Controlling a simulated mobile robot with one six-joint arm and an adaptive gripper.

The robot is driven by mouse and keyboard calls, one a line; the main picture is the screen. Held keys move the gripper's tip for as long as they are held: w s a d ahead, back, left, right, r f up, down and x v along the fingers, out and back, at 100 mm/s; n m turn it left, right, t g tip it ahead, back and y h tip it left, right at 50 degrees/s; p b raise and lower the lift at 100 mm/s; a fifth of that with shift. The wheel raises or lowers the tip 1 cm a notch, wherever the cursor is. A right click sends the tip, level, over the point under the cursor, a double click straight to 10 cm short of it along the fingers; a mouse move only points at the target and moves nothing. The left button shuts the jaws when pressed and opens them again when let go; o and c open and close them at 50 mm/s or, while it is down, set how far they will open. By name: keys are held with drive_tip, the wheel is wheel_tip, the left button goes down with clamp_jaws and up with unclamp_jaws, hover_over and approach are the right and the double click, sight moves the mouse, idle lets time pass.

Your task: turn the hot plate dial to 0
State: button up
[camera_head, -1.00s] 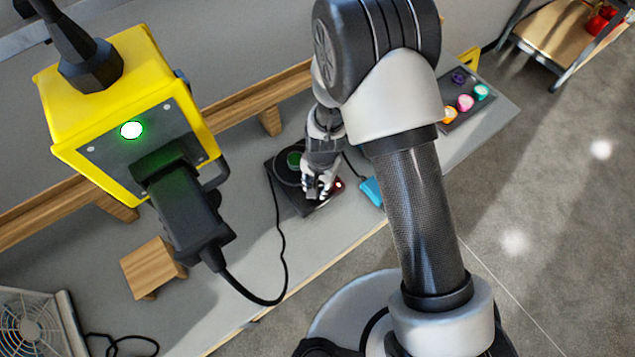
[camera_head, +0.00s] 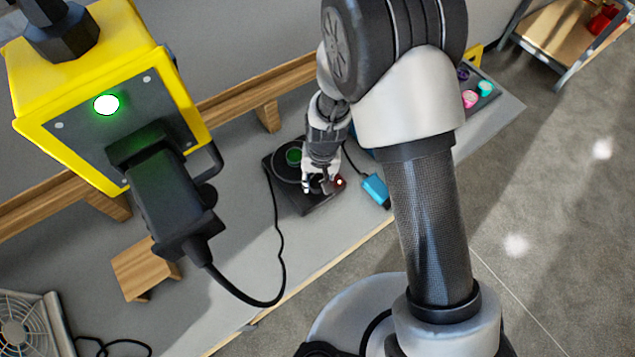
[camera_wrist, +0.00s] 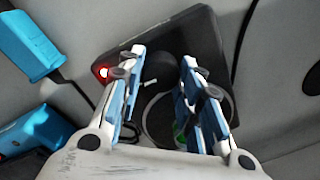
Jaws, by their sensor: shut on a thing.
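The black hot plate (camera_head: 312,206) lies on the grey bench, with its round plate (camera_head: 279,170) on the side away from the bench's front edge. A red light glows on its front corner, also visible in the wrist view (camera_wrist: 103,72). I cannot read any marks on the dial; the fingers partly hide the hot plate.
A blue device (camera_head: 375,189) lies just right of the hot plate. A yellow box (camera_head: 95,100) with a black plug and cable hangs close at the left. A small wooden stand (camera_head: 140,268) and a fan unit (camera_head: 25,325) are on the left bench.

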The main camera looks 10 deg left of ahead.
drive_tip(key=n+b, duration=0.1)
drive_tip(key=n, duration=0.2)
drive_tip(key=shift+n+b, duration=0.4)
drive_tip(key=n+b, duration=0.1)
drive_tip(key=n, duration=0.2)
drive_tip(key=shift+n, duration=0.3)
drive_tip(key=n+b, duration=0.1)
drive_tip(key=n, duration=0.2)
drive_tip(key=shift+w+n+g, duration=0.1)
drive_tip(key=shift+n+g, duration=0.2)
drive_tip(key=shift+a+n+h, duration=0.1)
drive_tip(key=shift+n+h, duration=0.2)
drive_tip(key=shift+n, duration=1.4)
drive_tip(key=o, duration=1.1)
